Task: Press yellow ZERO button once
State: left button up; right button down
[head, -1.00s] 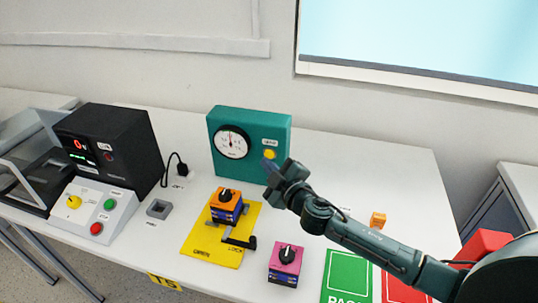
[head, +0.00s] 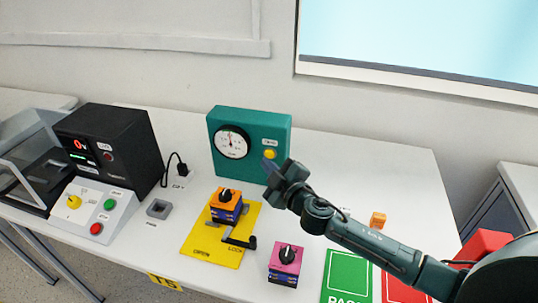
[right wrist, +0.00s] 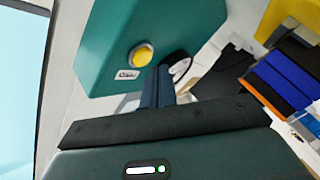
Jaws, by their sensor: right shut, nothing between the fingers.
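The yellow ZERO button (head: 269,154) is on the front face of the teal gauge box (head: 272,127), to the right of its round white dial (head: 231,142). My right gripper (head: 268,164) is shut and empty, with its fingertips just in front of and slightly below the button. In the right wrist view the yellow button (right wrist: 142,55) shows whole, above a small label. The shut fingers (right wrist: 158,75) point at the box beside it, near the dial. I cannot tell whether the fingertips touch the box. My left gripper is not in view.
An orange switch block (head: 226,205) sits on a yellow plate (head: 205,245) with a black clamp handle. A pink switch block (head: 286,262), a green pad (head: 347,274) and a small orange block (head: 378,219) lie nearer and to the right. A black meter (head: 122,140) stands left.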

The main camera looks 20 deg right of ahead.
jog(key=shift+w+d, duration=0.1)
jog(key=shift+w, duration=0.05)
jog(key=shift+w+d, duration=0.15)
jog(key=shift+w, duration=0.1)
jog(key=shift+w+d, duration=0.25)
jog(key=shift+w, duration=0.1)
dwell(1.2)
jog(key=shift+s, duration=0.1)
jog(key=shift+s+a, duration=0.45)
jog(key=shift+s, duration=0.2)
jog(key=shift+s+a, duration=0.75)
jog(key=shift+s, duration=0.3)
jog(key=shift+s+a, duration=0.7)
jog(key=shift+s, duration=0.3)
